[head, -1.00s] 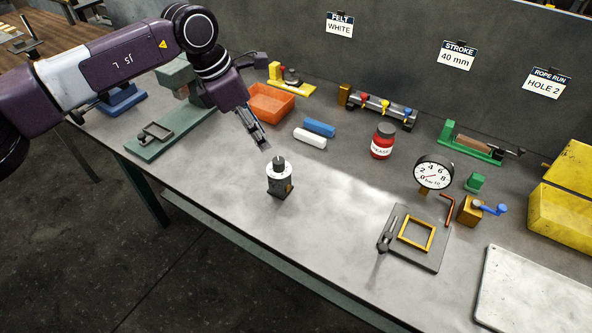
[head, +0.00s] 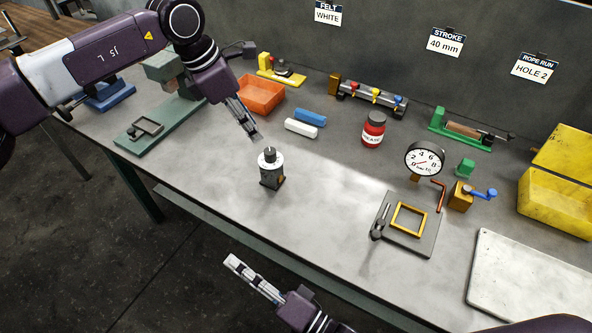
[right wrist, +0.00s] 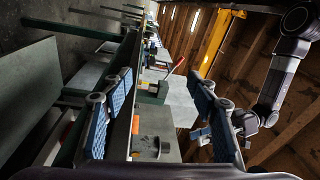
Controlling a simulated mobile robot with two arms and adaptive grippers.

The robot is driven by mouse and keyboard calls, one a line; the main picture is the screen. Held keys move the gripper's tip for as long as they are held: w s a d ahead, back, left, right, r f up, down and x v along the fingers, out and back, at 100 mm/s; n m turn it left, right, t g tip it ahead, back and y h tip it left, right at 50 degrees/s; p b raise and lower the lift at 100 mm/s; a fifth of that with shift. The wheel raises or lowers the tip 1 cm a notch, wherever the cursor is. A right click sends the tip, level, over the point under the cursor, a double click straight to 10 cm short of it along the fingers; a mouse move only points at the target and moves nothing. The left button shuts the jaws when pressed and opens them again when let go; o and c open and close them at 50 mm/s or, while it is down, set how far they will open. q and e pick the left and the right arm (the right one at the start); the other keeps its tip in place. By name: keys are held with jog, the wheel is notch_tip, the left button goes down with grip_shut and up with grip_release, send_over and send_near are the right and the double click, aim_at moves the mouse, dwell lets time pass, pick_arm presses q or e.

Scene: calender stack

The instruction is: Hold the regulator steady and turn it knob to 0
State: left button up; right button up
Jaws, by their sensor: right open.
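The regulator (head: 271,177) looks to be the small dark block with a white round collar and a black knob on top. It stands upright on the grey bench, near the front edge. My left gripper (head: 257,138) is just behind and above it, pointing down toward the knob without visible contact. Whether its fingers are apart is unclear. My right gripper (head: 236,264) is low in the head view, in front of the bench edge and apart from the regulator. In the right wrist view its two blue-padded fingers (right wrist: 160,105) are wide apart with nothing between them.
White (head: 300,128) and blue (head: 311,117) bars and an orange tray (head: 262,97) lie behind the regulator. A red jar (head: 373,130), a gauge (head: 424,159) and a plate with a yellow frame (head: 425,238) are right. The bench around the regulator is clear.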

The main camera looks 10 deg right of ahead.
jog(key=w+a+r+n+y, duration=0.1)
jog(key=w+a+r+y, duration=0.2)
jog(key=r, duration=1)
notch_tip(320, 180, up, 7)
jog(key=n+g, duration=0.5)
jog(key=n, duration=1.9)
send_over(279, 169)
jog(key=v, duration=0.3)
jog(key=w+d+f+n+t+h, duration=0.25)
jog(key=f+n, duration=0.25)
jog(key=n, duration=0.6)
jog(key=w+d+f+n+t+h, duration=0.1)
jog(key=f+n+h, duration=0.3)
jog(key=n, duration=0.6)
jog(key=s+f+n+g, duration=0.1)
jog(key=n, duration=0.1)
jog(key=s+a+f+n+g, duration=0.1)
jog(key=s+f+n, duration=0.1)
jog(key=s+a+f+n+g, duration=0.1)
jog(key=n, duration=0.1)
jog(key=shift+s+f+n, duration=0.2)
jog(key=shift+s+n, duration=0.1)
jog(key=shift+s+a+f, duration=0.15)
jog(key=shift+a+f, duration=0.05)
jog(key=shift+a, duration=0.05)
jog(key=x, duration=0.7)
jog(key=shift+a+f, duration=0.15)
jog(key=shift+a, duration=0.05)
